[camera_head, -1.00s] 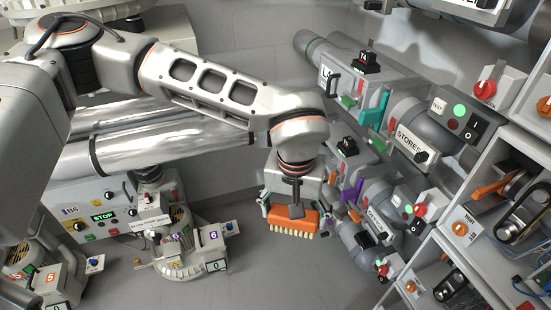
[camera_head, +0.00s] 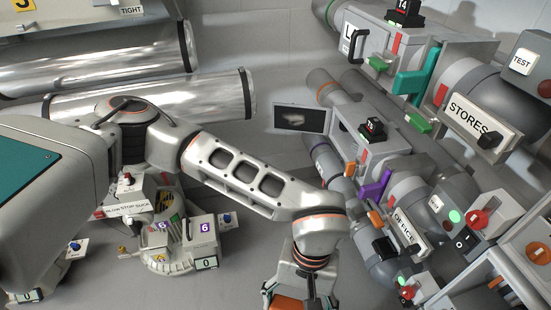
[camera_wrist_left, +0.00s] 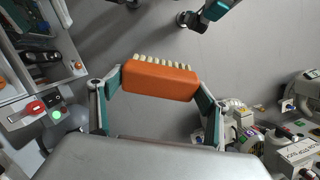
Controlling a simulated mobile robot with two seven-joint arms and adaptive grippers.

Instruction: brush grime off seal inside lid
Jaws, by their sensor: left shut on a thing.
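An open lid (camera_head: 302,119) stands out from the left side of a grey tube unit in the head view. Its dark inner face has a pale smudge; the seal is too small to make out. My left gripper (camera_head: 301,298) is at the bottom edge, below the lid and apart from it. It is shut on an orange brush (camera_head: 287,304), mostly cut off there. In the left wrist view the brush (camera_wrist_left: 160,81) sits across between the fingers of the gripper (camera_wrist_left: 161,84), its pale bristles facing away and touching nothing visible. My right gripper is not in view.
Grey tube units with a teal handle (camera_head: 412,82), a purple handle (camera_head: 375,186) and a STORES sign (camera_head: 472,117) crowd the right. A blower machine (camera_head: 180,238) stands on the floor at left. Bare floor lies between it and my gripper.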

